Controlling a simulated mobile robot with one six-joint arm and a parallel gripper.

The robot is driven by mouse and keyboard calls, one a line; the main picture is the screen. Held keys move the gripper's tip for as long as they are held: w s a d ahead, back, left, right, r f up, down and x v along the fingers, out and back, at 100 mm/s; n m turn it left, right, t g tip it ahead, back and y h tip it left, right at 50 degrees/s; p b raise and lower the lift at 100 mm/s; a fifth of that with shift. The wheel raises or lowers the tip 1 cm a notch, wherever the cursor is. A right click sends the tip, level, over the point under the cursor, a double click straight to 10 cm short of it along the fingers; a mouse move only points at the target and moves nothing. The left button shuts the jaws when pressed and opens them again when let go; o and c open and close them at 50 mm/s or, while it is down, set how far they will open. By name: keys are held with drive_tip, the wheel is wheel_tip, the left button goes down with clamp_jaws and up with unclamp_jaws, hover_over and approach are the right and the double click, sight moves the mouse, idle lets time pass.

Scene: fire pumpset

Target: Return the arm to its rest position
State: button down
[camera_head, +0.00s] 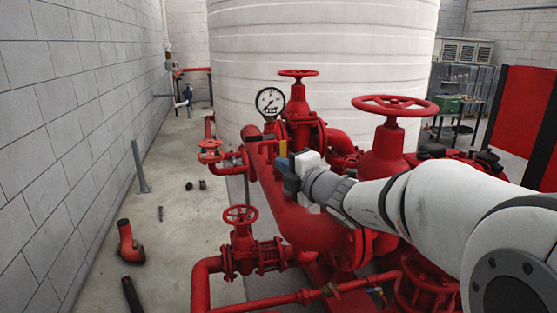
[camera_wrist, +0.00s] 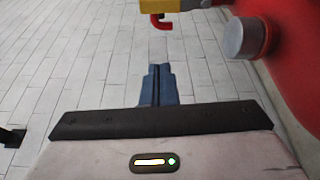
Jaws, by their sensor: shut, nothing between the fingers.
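My white arm reaches in from the right in the head view, over the red pump pipework (camera_head: 315,228). My gripper (camera_head: 284,160) is at its end, in front of the red piping and below the pressure gauge (camera_head: 270,102). In the wrist view my gripper's blue fingers (camera_wrist: 157,72) are together with nothing between them. A yellow part (camera_wrist: 190,8) with a red hooked end (camera_wrist: 161,20) shows ahead of the fingertips, apart from them in the picture. The fingers' exact distance from the pipework cannot be told.
Red handwheels stand at the right (camera_head: 395,105), the back (camera_head: 298,73) and the front (camera_head: 240,214). A large white tank (camera_head: 330,60) is behind. A grey block wall (camera_head: 60,120) bounds the left. Loose pipe pieces (camera_head: 129,243) lie on the otherwise mostly clear left floor.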

drive_tip(key=s+a+f+n+g, duration=0.1)
drive_tip(key=s+f+n+g, duration=0.2)
drive_tip(key=s+n, duration=0.4)
drive_tip(key=s+a+f+n+g+p, duration=0.1)
drive_tip(key=s+f+n+g, duration=0.25)
drive_tip(key=n, duration=0.65)
drive_tip(key=s+a+f+n+g, duration=0.1)
drive_tip(key=s+f+n+g, duration=0.2)
drive_tip(key=s+n, duration=0.4)
drive_tip(key=s+d+f+n+g+h, duration=0.1)
drive_tip(key=s+d+f+n+h, duration=0.1)
drive_tip(key=n, duration=0.5)
drive_tip(key=s+d+f+n+g+h+p, duration=0.1)
drive_tip(key=s+d+f+n+h, duration=0.2)
drive_tip(key=n, duration=0.5)
drive_tip(key=s+d+f+n+g+h, duration=0.1)
drive_tip(key=s+d+f+n+h, duration=0.1)
drive_tip(key=s+d+n+h, duration=0.2)
drive_tip(key=s+d+n, duration=0.2)
drive_tip(key=d+n, duration=0.2)
drive_tip(key=shift+f, duration=0.15)
drive_tip(key=shift+d, duration=0.1)
drive_tip(key=shift+d, duration=0.2)
